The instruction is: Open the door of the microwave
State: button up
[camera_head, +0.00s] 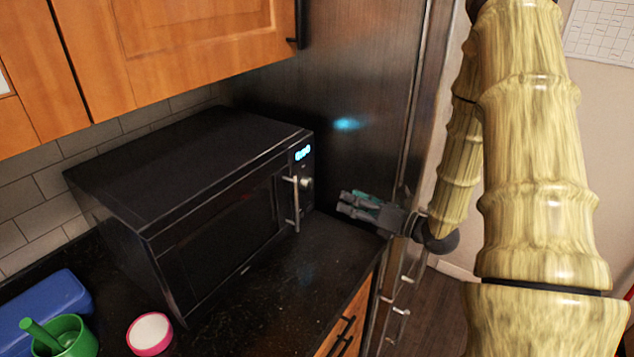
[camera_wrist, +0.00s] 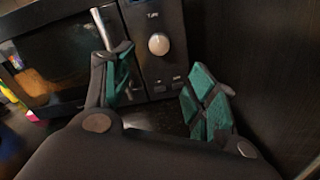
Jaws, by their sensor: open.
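The black microwave (camera_head: 205,215) stands on the dark counter, its door shut. A silver vertical handle (camera_head: 295,203) sits at the right edge of the door, beside a control panel with a lit blue display and a round knob. My gripper (camera_head: 350,203) is open and empty, to the right of the handle and apart from it in the head view. In the wrist view, my gripper (camera_wrist: 165,92) has its two teal-padded fingers spread in front of the microwave (camera_wrist: 75,60).
A tall dark metallic fridge-like panel (camera_head: 345,80) stands close on the right. Orange wooden cabinets (camera_head: 200,40) hang above. A pink-rimmed bowl (camera_head: 150,334), a green bowl (camera_head: 70,338) and a blue box (camera_head: 45,305) sit front left. The counter before the handle (camera_head: 300,270) is clear.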

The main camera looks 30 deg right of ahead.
aim_at(203, 248)
jog(key=k, duration=1)
